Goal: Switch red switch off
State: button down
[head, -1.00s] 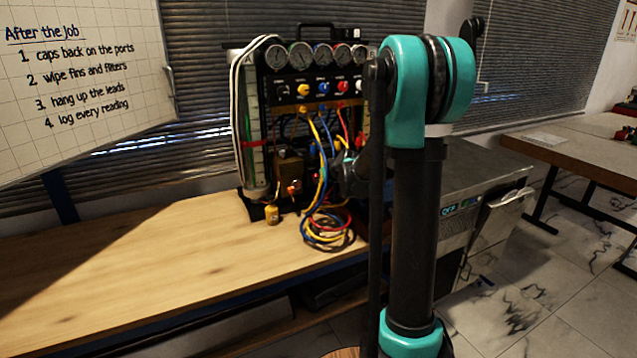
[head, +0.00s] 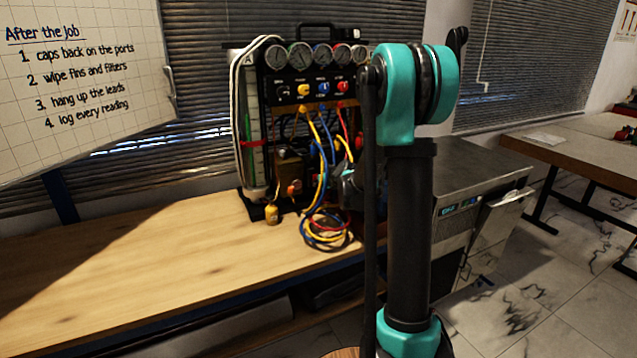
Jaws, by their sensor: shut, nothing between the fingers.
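The gauge rig (head: 318,62) stands upright at the back of the wooden bench, with a row of dials on top and coloured knobs below. A small dark brown box (head: 289,165) sits low on its front, with an orange-red part (head: 294,188) on its lower face. I cannot tell for certain whether this part is the red switch, or its position. A red knob (head: 342,87) is on the rig's panel. My gripper (head: 343,187) is shut and empty in front of the rig's lower right, right of the box and apart from it. My arm hides part of it.
Coiled yellow, blue and red hoses (head: 325,232) hang before the rig onto the bench. A small yellow item (head: 271,214) stands left of them. The wooden bench (head: 130,260) is clear to the left. A metal cabinet (head: 470,190) stands at right.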

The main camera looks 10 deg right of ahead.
jog(key=shift+w+r, duration=0.1)
jog(key=shift+r, duration=0.75)
